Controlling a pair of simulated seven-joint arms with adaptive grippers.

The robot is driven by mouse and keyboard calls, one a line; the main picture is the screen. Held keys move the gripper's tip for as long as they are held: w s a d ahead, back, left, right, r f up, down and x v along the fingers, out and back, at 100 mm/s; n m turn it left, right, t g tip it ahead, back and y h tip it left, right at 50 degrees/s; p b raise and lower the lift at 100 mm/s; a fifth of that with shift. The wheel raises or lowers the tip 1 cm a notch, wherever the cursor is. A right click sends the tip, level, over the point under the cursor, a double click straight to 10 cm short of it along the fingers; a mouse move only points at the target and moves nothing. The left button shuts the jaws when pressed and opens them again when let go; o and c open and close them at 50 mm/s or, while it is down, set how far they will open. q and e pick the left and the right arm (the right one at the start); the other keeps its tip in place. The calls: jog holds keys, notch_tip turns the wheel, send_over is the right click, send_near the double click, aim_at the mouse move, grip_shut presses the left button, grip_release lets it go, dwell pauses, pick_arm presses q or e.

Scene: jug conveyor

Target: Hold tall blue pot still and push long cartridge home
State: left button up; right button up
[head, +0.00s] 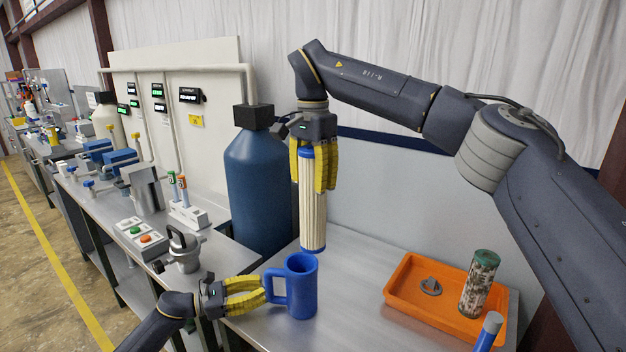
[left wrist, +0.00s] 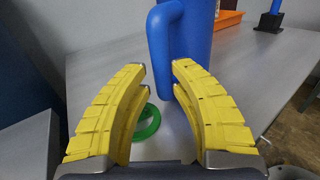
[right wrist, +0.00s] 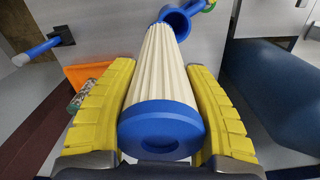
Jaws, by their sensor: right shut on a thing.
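The tall blue pot (head: 303,292) stands upright on the steel table, its handle facing my left gripper (head: 262,292). In the left wrist view the handle (left wrist: 160,60) lies at the fingertips of that gripper (left wrist: 160,72), which is open with its fingers apart. My right gripper (head: 314,165) is shut on the long cartridge (head: 312,210), white and pleated with blue ends. The cartridge hangs upright, its lower end close above the pot's far rim. In the right wrist view the cartridge (right wrist: 160,85) points at the pot's open mouth (right wrist: 176,20); its lower end overlaps the rim.
An orange tray (head: 400,292) at the right holds a dirty cartridge (head: 479,285) and a small grey part (head: 430,286). A blue-handled tool (head: 488,330) stands near the front. A green ring (left wrist: 148,122) lies below my left gripper. A large blue tank (head: 258,185) stands behind.

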pick_arm(q)
jog(key=shift+v, duration=1.8)
